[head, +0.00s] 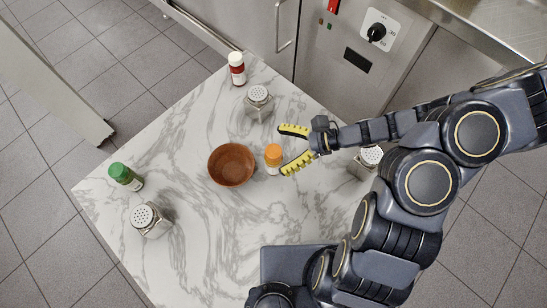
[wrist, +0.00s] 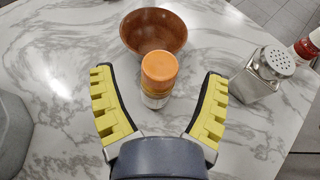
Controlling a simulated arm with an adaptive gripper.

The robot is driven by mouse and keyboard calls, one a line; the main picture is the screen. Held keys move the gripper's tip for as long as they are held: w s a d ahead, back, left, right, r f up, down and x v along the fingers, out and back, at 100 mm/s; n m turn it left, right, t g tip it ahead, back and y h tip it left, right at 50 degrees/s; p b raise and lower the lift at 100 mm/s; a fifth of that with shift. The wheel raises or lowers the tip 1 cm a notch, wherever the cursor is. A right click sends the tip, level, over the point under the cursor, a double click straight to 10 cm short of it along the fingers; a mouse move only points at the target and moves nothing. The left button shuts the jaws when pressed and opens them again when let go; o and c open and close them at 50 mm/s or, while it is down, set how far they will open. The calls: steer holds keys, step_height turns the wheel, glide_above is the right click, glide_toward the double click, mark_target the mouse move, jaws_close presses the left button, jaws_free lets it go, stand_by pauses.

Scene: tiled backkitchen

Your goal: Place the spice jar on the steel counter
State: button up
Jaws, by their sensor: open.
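A spice jar with an orange cap (head: 273,153) stands upright on the marble table, just right of a brown bowl. It also shows in the wrist view (wrist: 159,72), centred between my fingers. My gripper (head: 281,149) is open, its yellow-padded fingers spread at the jar, with the tips about level with it. In the wrist view, my gripper (wrist: 158,76) has a clear gap on both sides of the jar. A steel counter (head: 490,22) is at the upper right of the head view, beyond the cabinet fronts; little of its top shows.
One shaker stands close beside my arm. The table's lower middle is clear.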

steer(key=shift+x, duration=1.15)
steer(key=shift+r, duration=0.1)
steer(key=c, duration=1.2)
steer(key=shift+c, duration=0.2)
steer(key=shift+r, duration=5)
